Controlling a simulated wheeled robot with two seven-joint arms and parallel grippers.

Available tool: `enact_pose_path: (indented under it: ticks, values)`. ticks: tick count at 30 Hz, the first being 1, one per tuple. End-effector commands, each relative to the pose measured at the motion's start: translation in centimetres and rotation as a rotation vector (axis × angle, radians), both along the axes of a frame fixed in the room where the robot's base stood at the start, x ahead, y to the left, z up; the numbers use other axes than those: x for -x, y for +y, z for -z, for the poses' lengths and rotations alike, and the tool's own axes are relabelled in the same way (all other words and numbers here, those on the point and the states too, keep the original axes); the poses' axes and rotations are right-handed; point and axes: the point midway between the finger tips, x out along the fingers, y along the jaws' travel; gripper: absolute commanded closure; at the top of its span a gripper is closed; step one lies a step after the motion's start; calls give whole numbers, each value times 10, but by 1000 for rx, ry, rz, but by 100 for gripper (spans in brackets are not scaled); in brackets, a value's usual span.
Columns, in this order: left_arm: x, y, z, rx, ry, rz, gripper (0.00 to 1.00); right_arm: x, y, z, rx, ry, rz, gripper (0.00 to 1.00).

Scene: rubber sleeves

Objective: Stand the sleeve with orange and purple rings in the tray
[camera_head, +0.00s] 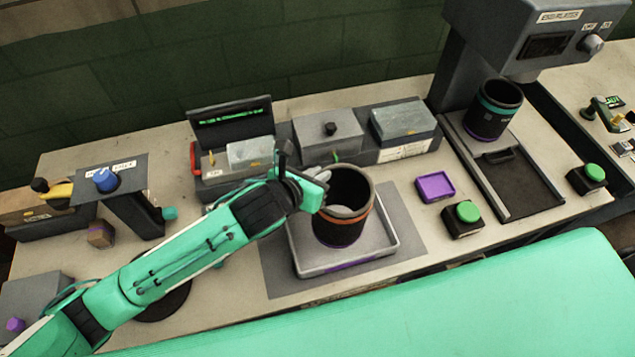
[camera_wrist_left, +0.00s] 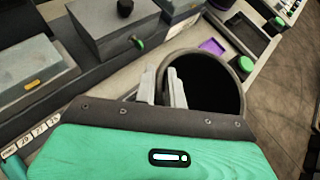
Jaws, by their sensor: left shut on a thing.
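The dark sleeve (camera_head: 343,226) has an orange ring near its top and a purple ring near its base. It stands upright within the light grey tray (camera_head: 384,253), near its middle; whether its base touches the tray floor is hard to tell. My left gripper (camera_head: 322,190) is shut on the sleeve's wall at the rim, on its left side. In the left wrist view the fingers (camera_wrist_left: 165,88) lie at the rim of the sleeve's dark open mouth (camera_wrist_left: 205,80). My right gripper is not in view.
Another dark sleeve (camera_head: 492,110), with teal and purple rings, stands under the grey machine (camera_head: 540,45) at right. A purple dish (camera_head: 435,187) and a green button box (camera_head: 463,217) lie right of the tray. Grey boxes (camera_head: 328,133) line the back.

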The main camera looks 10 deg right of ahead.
Motion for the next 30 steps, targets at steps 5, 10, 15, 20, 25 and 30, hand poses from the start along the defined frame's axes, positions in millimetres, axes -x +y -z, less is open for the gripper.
enact_pose_path:
  ticks: [5, 10, 15, 20, 25, 30]
  values:
    - [1, 0, 10, 2, 1, 0, 100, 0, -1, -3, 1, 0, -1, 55]
    - [0, 0, 33, 3, 2, -2, 100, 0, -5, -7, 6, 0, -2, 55]
    - [0, 0, 38, 3, -2, 1, 100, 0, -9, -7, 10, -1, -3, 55]
    - [0, 0, 40, -2, 1, 1, 73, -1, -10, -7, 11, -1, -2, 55]
    - [0, 0, 40, -1, 0, 1, 67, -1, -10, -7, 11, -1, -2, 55]
    - [1, 1, 39, -1, -1, 1, 67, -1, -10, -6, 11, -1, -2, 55]
